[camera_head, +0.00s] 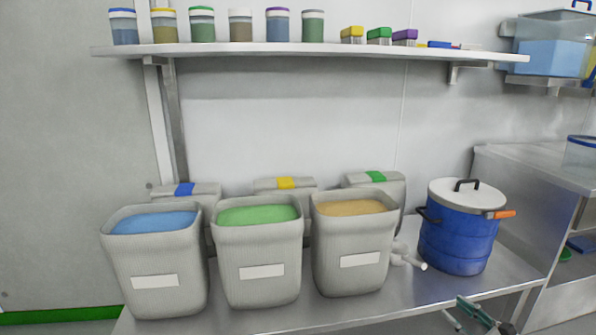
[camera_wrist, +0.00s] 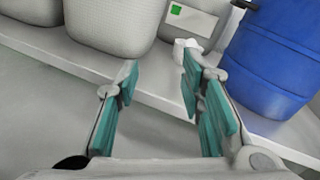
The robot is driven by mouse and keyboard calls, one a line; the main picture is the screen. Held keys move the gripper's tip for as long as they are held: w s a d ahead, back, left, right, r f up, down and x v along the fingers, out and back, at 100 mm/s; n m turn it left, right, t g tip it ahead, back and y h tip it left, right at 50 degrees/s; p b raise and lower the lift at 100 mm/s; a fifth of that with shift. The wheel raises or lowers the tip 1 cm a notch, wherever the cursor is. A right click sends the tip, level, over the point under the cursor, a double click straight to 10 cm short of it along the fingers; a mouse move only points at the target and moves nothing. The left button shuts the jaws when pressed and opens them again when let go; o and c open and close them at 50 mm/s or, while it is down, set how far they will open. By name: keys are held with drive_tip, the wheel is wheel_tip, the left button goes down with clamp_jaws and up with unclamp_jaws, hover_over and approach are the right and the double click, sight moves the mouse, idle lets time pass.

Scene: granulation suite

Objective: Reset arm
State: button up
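My gripper (camera_wrist: 157,80) is open and empty in the wrist view, its two teal-padded fingers wide apart. It is in front of and near the metal bench edge, with floor between the fingers. In the head view my gripper (camera_head: 477,318) shows only in part at the bottom right, below the front edge of the bench (camera_head: 395,310). A blue lidded drum (camera_head: 460,240) with a white lid and an orange clip stands on the bench just above it. A small white item (camera_head: 408,258) lies on the bench left of the drum and also shows in the wrist view (camera_wrist: 187,45).
Three grey bins stand on the bench, holding blue (camera_head: 155,270), green (camera_head: 260,262) and tan (camera_head: 352,250) contents. Lids with coloured tabs lean behind them. A wall shelf (camera_head: 300,49) carries several jars and small boxes. A steel table (camera_head: 530,165) stands at the right.

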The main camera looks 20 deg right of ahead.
drive_tip(key=w+a+r+n+g+y, duration=0.45)
drive_tip(key=a+r+n, duration=0.25)
drive_tip(key=a, duration=0.3)
drive_tip(key=w+a+r+n+g+y, duration=0.35)
drive_tip(key=a+r+n+y, duration=0.25)
drive_tip(key=a, duration=0.5)
drive_tip(key=s+a+r+n+g+h, duration=0.2)
drive_tip(key=s+a+r+n+g, duration=0.4)
drive_tip(key=a, duration=0.4)
drive_tip(key=s+a+r+n+g+h, duration=0.2)
drive_tip(key=s+a+r+n+g, duration=0.4)
drive_tip(key=a, duration=0.4)
drive_tip(key=s+r+n+t+h, duration=0.2)
drive_tip(key=s+n+h, duration=0.5)
drive_tip(key=s, duration=0.8)
wheel_tip(320, 180, up, 32)
drive_tip(key=t+p, duration=0.4)
drive_tip(key=p, duration=2.6)
drive_tip(key=shift+d+n, duration=0.15)
drive_tip(key=shift+n, duration=0.15)
